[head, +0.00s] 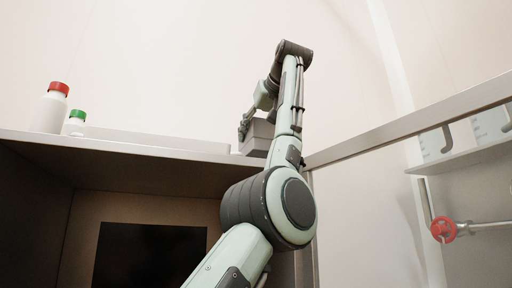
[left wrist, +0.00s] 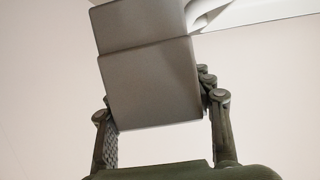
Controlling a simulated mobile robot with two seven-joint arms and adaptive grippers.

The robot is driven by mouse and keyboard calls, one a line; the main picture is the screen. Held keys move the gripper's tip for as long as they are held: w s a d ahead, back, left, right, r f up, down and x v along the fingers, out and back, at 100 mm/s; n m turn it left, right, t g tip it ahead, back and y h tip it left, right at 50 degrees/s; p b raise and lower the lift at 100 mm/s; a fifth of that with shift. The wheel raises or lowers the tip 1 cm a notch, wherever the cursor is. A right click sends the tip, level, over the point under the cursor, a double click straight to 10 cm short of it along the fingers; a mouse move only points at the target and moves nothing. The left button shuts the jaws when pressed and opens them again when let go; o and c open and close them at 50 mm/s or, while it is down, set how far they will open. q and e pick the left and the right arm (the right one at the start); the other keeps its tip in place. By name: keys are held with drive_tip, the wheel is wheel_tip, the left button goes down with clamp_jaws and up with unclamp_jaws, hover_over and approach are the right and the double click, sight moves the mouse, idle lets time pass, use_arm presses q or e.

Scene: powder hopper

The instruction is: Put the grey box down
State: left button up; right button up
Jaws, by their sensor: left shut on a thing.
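The grey box (left wrist: 150,82) fills the upper middle of the left wrist view, between the two fingers of my left gripper (left wrist: 160,125). The gripper is shut on it. In the head view the grey box (head: 257,138) shows partly behind my arm, close to the right end of the shelf top. I cannot tell whether the box touches the shelf. My right gripper is in neither view.
A bottle with a red cap (head: 52,108) and a smaller one with a green cap (head: 75,123) stand on the left of the shelf top (head: 150,143). A metal rail (head: 410,122) runs to the right. A red valve handle (head: 443,229) is at the lower right.

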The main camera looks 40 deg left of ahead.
sight(256, 146)
use_arm(q)
wheel_tip(256, 146, down, 3)
drive_tip(key=shift+w+f, duration=0.1)
drive_tip(key=shift+f, duration=0.05)
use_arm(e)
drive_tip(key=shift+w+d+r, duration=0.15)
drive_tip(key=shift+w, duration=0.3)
use_arm(q)
drive_tip(key=shift+f, duration=0.15)
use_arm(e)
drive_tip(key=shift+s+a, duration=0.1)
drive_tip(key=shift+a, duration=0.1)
use_arm(q)
drive_tip(key=o, duration=1.5)
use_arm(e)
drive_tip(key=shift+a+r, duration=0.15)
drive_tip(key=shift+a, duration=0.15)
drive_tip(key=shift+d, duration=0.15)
